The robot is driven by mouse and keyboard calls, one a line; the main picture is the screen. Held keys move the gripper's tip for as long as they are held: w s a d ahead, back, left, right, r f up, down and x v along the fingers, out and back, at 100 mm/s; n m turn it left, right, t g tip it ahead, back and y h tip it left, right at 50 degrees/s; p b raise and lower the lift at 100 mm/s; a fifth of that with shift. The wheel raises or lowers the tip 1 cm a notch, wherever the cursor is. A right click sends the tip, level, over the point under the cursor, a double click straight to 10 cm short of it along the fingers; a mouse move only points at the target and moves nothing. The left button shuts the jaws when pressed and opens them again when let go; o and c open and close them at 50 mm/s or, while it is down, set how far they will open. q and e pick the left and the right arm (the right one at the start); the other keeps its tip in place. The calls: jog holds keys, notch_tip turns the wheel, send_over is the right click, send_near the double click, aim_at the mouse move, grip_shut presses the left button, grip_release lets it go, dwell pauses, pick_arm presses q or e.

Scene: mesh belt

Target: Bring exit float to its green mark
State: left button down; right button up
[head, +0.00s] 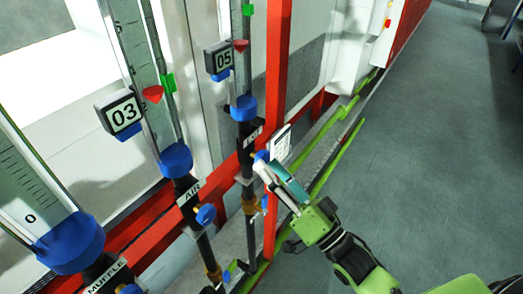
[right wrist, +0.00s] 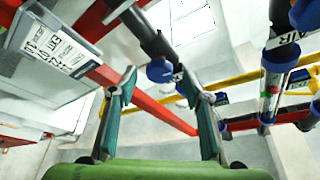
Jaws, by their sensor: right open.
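The flowmeter tube with display 05 (head: 223,60) has a red float marker (head: 240,45) below a green mark (head: 247,10). Its black stem carries a label that starts with E; the red post hides the rest. In the right wrist view a blue knob (right wrist: 160,70) on a black stem appears between the open fingers, beyond the tips; contact does not show. My left gripper is not in view.
The AIR tube with display 03 (head: 120,112) and the MUFFLE tube (head: 35,190) stand to the left. A red post (head: 278,70) rises beside my right gripper. Clear floor (head: 430,130) lies right.

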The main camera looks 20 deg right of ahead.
aim_at(266, 161)
jog(key=shift+p+x, duration=0.5)
jog(key=shift+x, duration=1.5)
jog(key=shift+f, duration=0.1)
jog(key=c, duration=1.1)
jog(key=shift+n, duration=0.3)
jog(key=n+y+b, duration=0.1)
jog(key=n, duration=0.1)
jog(key=n+y+b, duration=0.1)
jog(key=n, duration=0.1)
jog(key=shift+f+n+g+y+b, duration=0.1)
jog(key=shift+n+g+y+b, duration=0.2)
jog(key=shift+g+b, duration=0.1)
jog(key=n+g+y+b, duration=0.1)
jog(key=n+y, duration=0.1)
jog(key=n, duration=0.2)
jog(key=shift+n, duration=0.3)
jog(key=shift+n+g+y+b, duration=0.7)
jog(key=shift+n+y, duration=0.1)
jog(key=shift+n, duration=1)
jog(key=shift+r, duration=0.2)
